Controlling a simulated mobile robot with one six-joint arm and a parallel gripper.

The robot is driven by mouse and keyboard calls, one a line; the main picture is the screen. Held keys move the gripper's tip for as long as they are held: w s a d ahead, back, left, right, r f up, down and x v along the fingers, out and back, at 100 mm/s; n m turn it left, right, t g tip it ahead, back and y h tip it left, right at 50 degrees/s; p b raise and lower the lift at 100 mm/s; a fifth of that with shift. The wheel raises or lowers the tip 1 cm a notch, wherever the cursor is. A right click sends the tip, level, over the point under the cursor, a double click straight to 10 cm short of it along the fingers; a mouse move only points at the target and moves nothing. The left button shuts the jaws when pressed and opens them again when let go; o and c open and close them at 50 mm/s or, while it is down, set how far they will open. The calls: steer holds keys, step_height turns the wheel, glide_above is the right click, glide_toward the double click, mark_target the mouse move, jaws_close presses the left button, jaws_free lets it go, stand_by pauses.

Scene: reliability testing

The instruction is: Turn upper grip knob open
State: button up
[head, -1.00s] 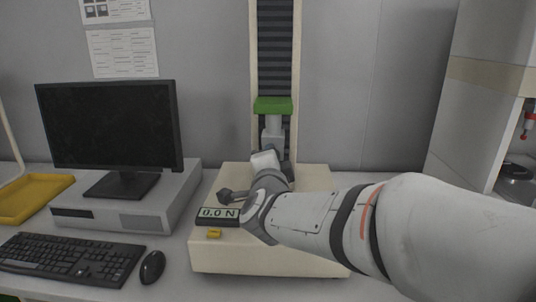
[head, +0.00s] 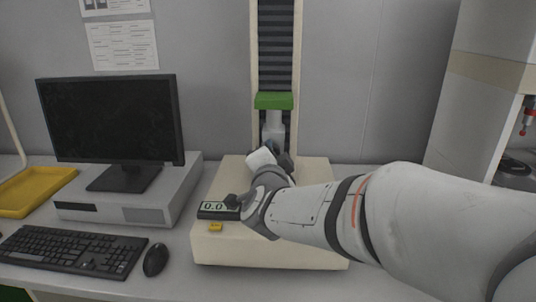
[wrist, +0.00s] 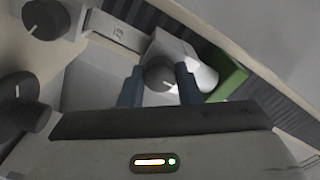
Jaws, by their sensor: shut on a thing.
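The upper grip knob (wrist: 160,76) is a grey round knob with a pale mark on its face, on a light grip body (wrist: 172,47) in the wrist view. My gripper (wrist: 160,84) has its two dark blue fingers on either side of the knob and is shut on it. In the head view the grip (head: 274,132) hangs below the green crosshead (head: 274,101). There my wrist hides the knob, and my fingertips cannot be made out.
The tester's cream base (head: 265,252) carries a display (head: 213,207) and a yellow piece (head: 215,227). Other dark knobs show at the upper left (wrist: 46,17) and left (wrist: 18,103) of the wrist view. A monitor (head: 110,118), keyboard (head: 72,252) and mouse (head: 155,260) stand left.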

steer(key=o, duration=1)
steer(key=shift+c, duration=0.2)
steer(key=s, duration=0.8)
steer(key=shift+a+p, duration=0.15)
steer(key=shift+p, duration=0.3)
